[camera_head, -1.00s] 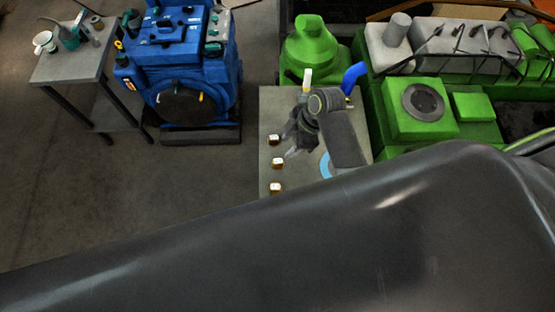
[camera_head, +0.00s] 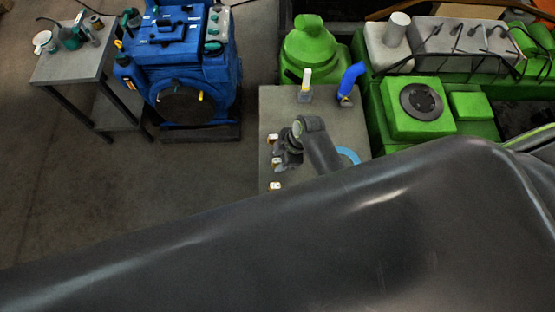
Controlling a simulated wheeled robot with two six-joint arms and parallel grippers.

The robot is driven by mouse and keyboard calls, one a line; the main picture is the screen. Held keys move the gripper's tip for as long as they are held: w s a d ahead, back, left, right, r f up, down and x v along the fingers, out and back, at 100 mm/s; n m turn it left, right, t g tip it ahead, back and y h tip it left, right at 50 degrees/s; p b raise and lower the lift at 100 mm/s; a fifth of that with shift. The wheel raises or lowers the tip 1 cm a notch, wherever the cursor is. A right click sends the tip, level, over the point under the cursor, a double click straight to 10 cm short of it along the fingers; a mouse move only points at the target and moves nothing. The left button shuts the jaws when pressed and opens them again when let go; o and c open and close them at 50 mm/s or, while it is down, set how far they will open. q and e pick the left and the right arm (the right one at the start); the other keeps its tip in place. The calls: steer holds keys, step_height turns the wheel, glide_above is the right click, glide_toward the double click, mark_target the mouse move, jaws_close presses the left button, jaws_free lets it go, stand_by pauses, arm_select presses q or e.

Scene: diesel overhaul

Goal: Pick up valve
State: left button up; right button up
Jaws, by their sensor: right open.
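Several small white-topped pieces with brownish sides stand in a column along the left edge of a grey table (camera_head: 275,101). I cannot tell for sure which is the valve. One is at the upper spot (camera_head: 274,138), one in the middle (camera_head: 277,163), partly behind my gripper, and one lower (camera_head: 275,186). My right gripper (camera_head: 280,160) is open and low over the table, close beside the middle piece. I cannot tell whether it touches it. My left gripper is not in view.
A white-topped upright item (camera_head: 307,84) and a blue bent pipe (camera_head: 351,80) stand at the table's back. A light-blue ring (camera_head: 348,155) lies right of my gripper. A green engine (camera_head: 415,118) borders the right. My dark arm link hides the foreground.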

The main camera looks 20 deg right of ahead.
mark_target(279, 160)
steer(key=shift+c, duration=0.3)
jaws_close()
step_height(279, 160, up, 10)
stand_by(0.8)
